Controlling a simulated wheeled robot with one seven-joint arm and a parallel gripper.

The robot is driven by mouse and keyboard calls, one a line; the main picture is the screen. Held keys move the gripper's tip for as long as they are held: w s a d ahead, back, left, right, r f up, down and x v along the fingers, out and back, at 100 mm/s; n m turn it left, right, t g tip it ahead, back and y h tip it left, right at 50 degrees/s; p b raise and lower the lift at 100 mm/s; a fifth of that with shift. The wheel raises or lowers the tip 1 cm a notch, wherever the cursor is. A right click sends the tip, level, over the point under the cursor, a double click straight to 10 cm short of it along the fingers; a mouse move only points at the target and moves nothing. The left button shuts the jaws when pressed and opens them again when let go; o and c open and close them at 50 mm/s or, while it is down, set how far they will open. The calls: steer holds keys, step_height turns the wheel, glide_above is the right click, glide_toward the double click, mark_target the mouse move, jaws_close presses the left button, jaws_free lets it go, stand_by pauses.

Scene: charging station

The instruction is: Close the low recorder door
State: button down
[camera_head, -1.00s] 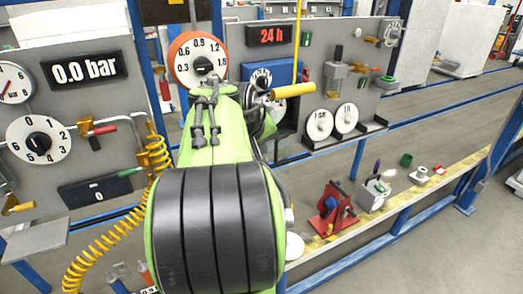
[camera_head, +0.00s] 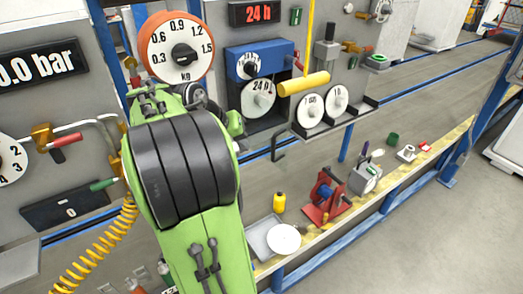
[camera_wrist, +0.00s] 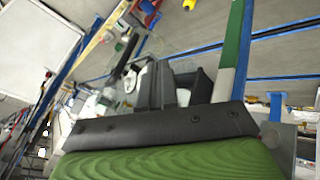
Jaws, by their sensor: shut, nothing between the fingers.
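The recorder is the blue-topped unit (camera_head: 258,57) on the grey panel in the head view, with a small dial on top and a white 24 h disc (camera_head: 259,99) in the dark space below. I cannot clearly make out its door or how far open it stands. A yellow cylindrical bar (camera_head: 303,84) juts out at its right. My gripper (camera_wrist: 172,84) shows as dark parts in the middle of the wrist view and is shut and empty. In the head view my green arm hides it, so its distance from the recorder is unclear.
An orange-rimmed kg dial (camera_head: 180,52) stands left of the recorder, and two white discs (camera_head: 322,107) sit to its right. A black hook (camera_head: 268,151) hangs below. A red reel stand (camera_head: 328,197) and a grey tray (camera_head: 266,236) rest on the low ledge. Open floor lies to the right.

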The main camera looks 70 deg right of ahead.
mark_target(287, 136)
steer(key=s+d+f, duration=0.2)
steer(key=s+d, duration=0.1)
steer(key=s, duration=0.1)
steer(key=shift+s+d+f, duration=0.2)
steer(key=shift+s+f, duration=0.1)
steer(key=shift+s, duration=0.05)
steer(key=shift+n+t, duration=0.5)
steer(key=shift+n, duration=0.2)
steer(key=s+d, duration=0.2)
steer(key=d, duration=0.1)
steer(key=s+d, duration=0.3)
steer(key=shift+s, duration=0.15)
steer(key=shift+a, duration=0.1)
